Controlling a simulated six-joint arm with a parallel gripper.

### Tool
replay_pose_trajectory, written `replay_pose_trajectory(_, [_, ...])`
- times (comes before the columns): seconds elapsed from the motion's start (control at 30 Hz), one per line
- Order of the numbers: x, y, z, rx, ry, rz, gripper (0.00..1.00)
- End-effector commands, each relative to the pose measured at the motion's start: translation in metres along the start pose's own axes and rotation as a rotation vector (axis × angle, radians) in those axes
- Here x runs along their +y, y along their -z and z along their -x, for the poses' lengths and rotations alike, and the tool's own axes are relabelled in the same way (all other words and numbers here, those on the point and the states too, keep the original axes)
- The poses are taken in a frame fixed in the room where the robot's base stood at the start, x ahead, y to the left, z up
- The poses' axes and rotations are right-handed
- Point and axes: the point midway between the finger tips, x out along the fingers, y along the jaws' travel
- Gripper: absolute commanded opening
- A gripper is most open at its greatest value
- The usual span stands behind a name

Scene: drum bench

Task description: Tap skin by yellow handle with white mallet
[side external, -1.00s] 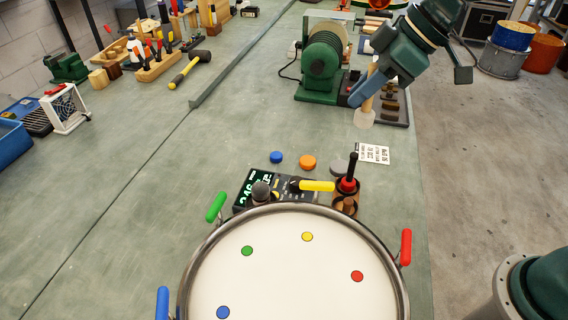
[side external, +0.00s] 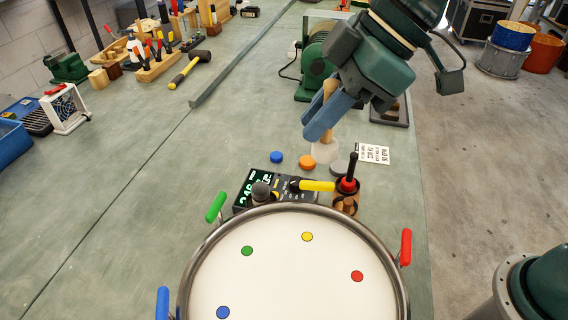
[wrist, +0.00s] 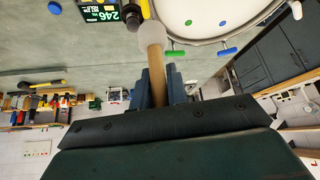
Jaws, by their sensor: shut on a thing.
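My gripper (side external: 325,116) has blue fingers shut on the wooden handle of the white mallet. The mallet's white head (side external: 325,151) hangs below the fingers, above the bench and behind the drum, apart from the skin. In the wrist view the mallet handle (wrist: 156,72) runs between the fingers (wrist: 160,92) up to the head at the top edge. The drum skin (side external: 285,275) is pale, with small coloured dots; a yellow dot (side external: 307,237) lies near the yellow handle (side external: 317,186) at the drum's back rim.
A box with a green display (side external: 255,186) and a wooden holder with a black-and-red-topped item (side external: 347,190) stand behind the drum. Green (side external: 215,207) and red (side external: 406,247) handles stick up at the rim.

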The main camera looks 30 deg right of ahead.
Motion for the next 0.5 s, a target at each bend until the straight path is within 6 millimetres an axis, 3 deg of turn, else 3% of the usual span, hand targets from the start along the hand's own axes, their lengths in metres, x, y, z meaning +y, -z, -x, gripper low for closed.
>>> replay_pose_trajectory(0.3, [-0.052, 0.018, -0.011, 0.002, 0.057, 0.091, 0.00])
replay_pose_trajectory(0.5, [-0.052, 0.000, -0.037, -0.003, 0.058, 0.087, 0.00])
